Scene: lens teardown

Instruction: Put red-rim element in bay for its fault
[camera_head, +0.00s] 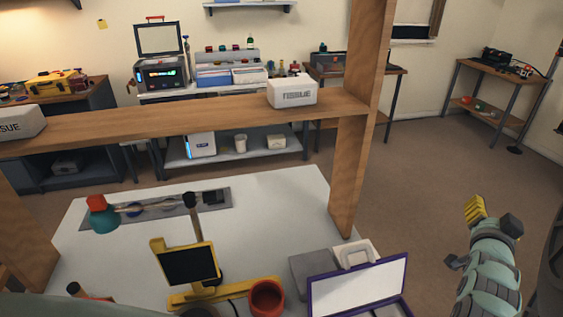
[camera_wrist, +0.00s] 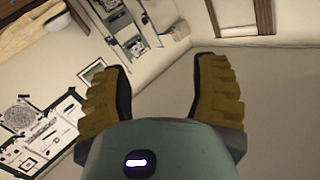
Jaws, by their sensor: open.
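My gripper (camera_head: 478,210) is raised at the right of the head view, beyond the white table's right side. Its yellow ribbed fingers are spread and empty in the wrist view (camera_wrist: 161,78). No red-rimmed element can be made out for sure. A purple-edged case (camera_head: 404,270) with a white panel stands at the front. Grey (camera_head: 313,272) and white (camera_head: 372,246) trays sit behind it. I cannot tell which things are fault bays.
A yellow stand (camera_head: 183,296) with a dark screen and a red cup (camera_head: 266,298) are at the front. A wooden post (camera_head: 362,130) and shelf (camera_head: 180,110) rise behind. Open floor lies right.

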